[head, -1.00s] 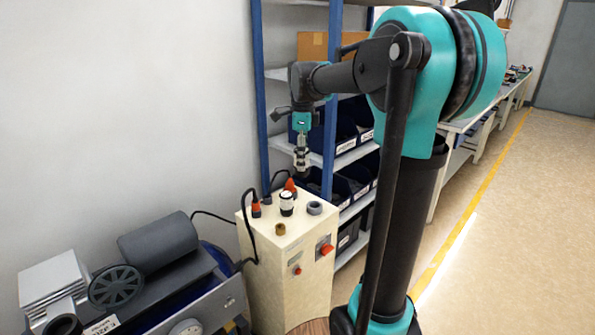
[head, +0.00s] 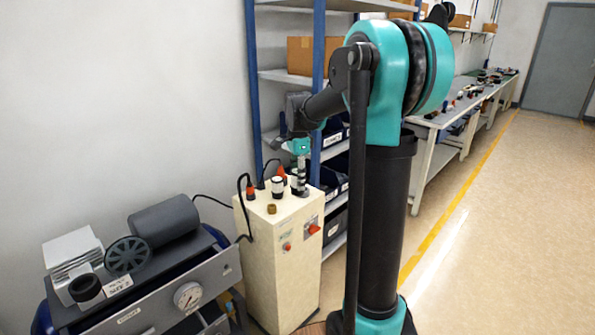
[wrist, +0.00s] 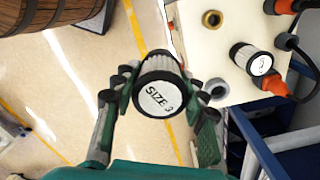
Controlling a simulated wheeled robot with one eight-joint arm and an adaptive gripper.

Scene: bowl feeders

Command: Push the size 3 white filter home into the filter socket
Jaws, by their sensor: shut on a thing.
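My gripper (wrist: 158,92) is shut on the white filter (wrist: 157,63), a ribbed white cylinder with dark ends and "SIZE 3" on the end facing the wrist camera. In the head view my gripper (head: 301,176) points down over the right part of the cabinet top; the held filter is hard to make out there. In the wrist view a grey ring (wrist: 216,89), which looks like a socket, is on the cabinet top, right of the held filter and apart from it in the picture. I cannot tell the height between them. In the head view the ring is hidden.
The cream cabinet (head: 270,245) carries another white filter (wrist: 250,59), a brass fitting (wrist: 212,19) and orange plugs (wrist: 282,6) with black cables. A blue-framed shelf (head: 317,90) stands close behind. A machine bench (head: 150,300) is at the left.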

